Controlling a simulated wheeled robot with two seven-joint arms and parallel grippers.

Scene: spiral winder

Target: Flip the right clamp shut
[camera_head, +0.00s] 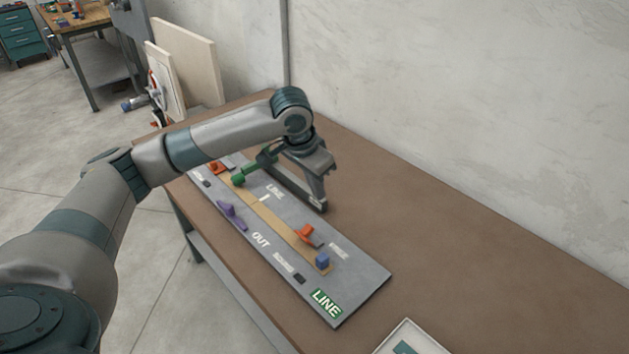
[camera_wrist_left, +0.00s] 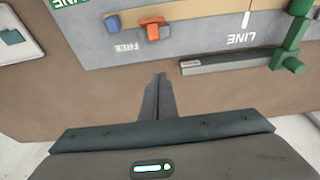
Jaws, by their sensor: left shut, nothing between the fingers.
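A grey board (camera_head: 345,285) lies on the brown table. An orange clamp (camera_head: 305,233) sits towards its right end, near a blue block (camera_head: 322,261); whether its lever is up or down is too small to tell. The clamp (camera_wrist_left: 153,28) and the blue block (camera_wrist_left: 113,23) also show in the left wrist view. A second orange clamp (camera_head: 217,168) is at the board's left end, partly behind my arm. My left gripper (camera_head: 320,203) is shut and empty, at the board's wall-side edge. In the left wrist view, its fingertips (camera_wrist_left: 158,82) stay apart from the orange clamp. My right gripper is not visible.
A dark grey bar (camera_wrist_left: 225,63) with a green handle (camera_wrist_left: 292,40) lies close to my left fingers. A purple piece (camera_head: 232,214) is on the board's near side. A white-rimmed tray (camera_head: 384,347) is at the front. The table (camera_head: 460,265) right of the board is mostly clear.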

